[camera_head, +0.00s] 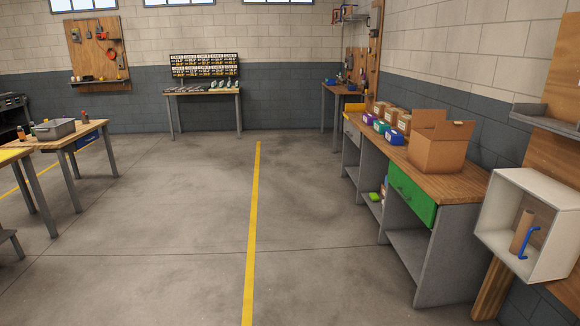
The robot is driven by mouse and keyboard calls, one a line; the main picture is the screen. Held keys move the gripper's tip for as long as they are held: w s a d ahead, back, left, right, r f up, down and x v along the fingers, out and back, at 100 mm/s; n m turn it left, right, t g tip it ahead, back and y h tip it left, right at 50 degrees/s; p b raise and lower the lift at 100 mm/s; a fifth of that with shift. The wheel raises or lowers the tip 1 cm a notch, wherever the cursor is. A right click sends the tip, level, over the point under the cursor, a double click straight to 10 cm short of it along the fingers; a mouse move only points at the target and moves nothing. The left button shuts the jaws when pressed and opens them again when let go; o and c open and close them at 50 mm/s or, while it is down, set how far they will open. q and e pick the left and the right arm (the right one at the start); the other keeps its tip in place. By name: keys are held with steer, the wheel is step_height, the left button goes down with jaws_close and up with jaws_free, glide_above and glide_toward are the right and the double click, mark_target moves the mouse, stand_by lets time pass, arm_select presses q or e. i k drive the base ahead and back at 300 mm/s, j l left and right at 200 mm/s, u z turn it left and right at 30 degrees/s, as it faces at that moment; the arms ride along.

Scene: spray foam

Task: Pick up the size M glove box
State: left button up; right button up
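Three small coloured boxes stand in a row on the wooden workbench (460,187) at the right: a purple box (368,118), a green box (381,127) and a blue box (394,138). They look like glove boxes, but their size labels are too small to read, so I cannot tell which is size M. Brown cardboard boxes stand just behind them against the wall side, including one behind the blue box (404,123). Neither of my grippers is in view.
A large open cardboard box (437,155) stands on the bench's near end, above a green drawer (411,197). A white wall cabinet (553,243) juts out at the right. Tables stand at left and back. The floor (190,220) before the bench is clear, with a yellow line (252,235).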

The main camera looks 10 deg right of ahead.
mark_target(393, 136)
steer(key=i, duration=2.35)
